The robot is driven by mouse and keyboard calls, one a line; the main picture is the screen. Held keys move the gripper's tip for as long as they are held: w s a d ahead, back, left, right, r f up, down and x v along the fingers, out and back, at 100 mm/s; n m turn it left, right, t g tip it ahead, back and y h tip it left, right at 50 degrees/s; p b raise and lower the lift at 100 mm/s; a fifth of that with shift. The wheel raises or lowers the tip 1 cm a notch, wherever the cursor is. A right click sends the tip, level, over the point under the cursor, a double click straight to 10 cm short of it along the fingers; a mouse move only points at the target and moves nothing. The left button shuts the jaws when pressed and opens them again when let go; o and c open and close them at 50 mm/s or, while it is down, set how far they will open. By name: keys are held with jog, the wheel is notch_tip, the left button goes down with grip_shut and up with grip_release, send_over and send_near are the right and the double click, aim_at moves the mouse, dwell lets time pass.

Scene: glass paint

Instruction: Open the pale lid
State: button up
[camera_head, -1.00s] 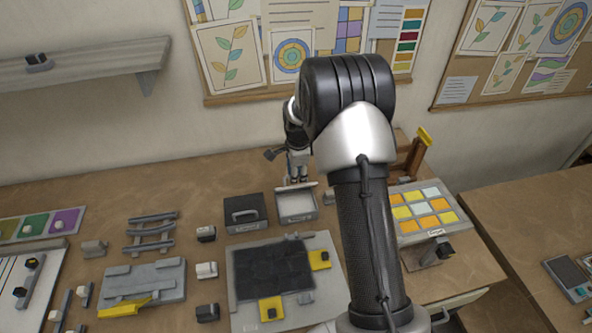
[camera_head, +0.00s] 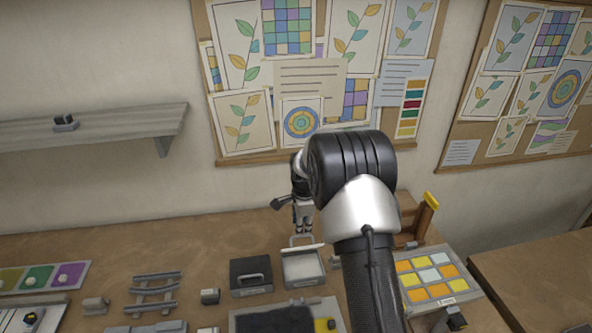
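The pale lid (camera_head: 303,248) stands raised at the back of a small pale box (camera_head: 303,269), seen nearly edge-on as a thin light strip. A thin handle loop (camera_head: 302,239) shows just above the strip. The pale box's inside is visible from above. My gripper (camera_head: 303,229) points down right above the handle loop, at the far side of the box. Its fingers are small here, so I cannot tell whether they are open or shut, or whether they touch the handle.
A dark box (camera_head: 250,276) with a handle on its closed lid stands just left of the pale box. A colour tile tray (camera_head: 426,274) lies to the right, beyond my arm. A wire-like grey rack (camera_head: 154,292) is at left. The back of the table is mostly clear.

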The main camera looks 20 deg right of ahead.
jog(key=w+d+r+p, duration=0.2)
jog(key=w+r+p, duration=0.7)
jog(key=r+p, duration=0.3)
jog(key=shift+w+r, duration=0.35)
jog(key=shift+w, duration=0.05)
dwell(0.8)
dwell(0.4)
notch_tip(320, 180, up, 12)
jog(key=s, duration=0.2)
jog(key=shift+s+a+f, duration=0.15)
jog(key=shift+a, duration=0.1)
jog(key=s+a+f+g+b, duration=0.2)
jog(key=s+f+b, duration=0.7)
jog(key=s, duration=0.1)
jog(key=f, duration=1.1)
jog(key=w+f, duration=0.1)
jog(key=f, duration=0.5)
jog(key=shift+a+f+b, duration=0.15)
jog(key=shift+b, duration=0.15)
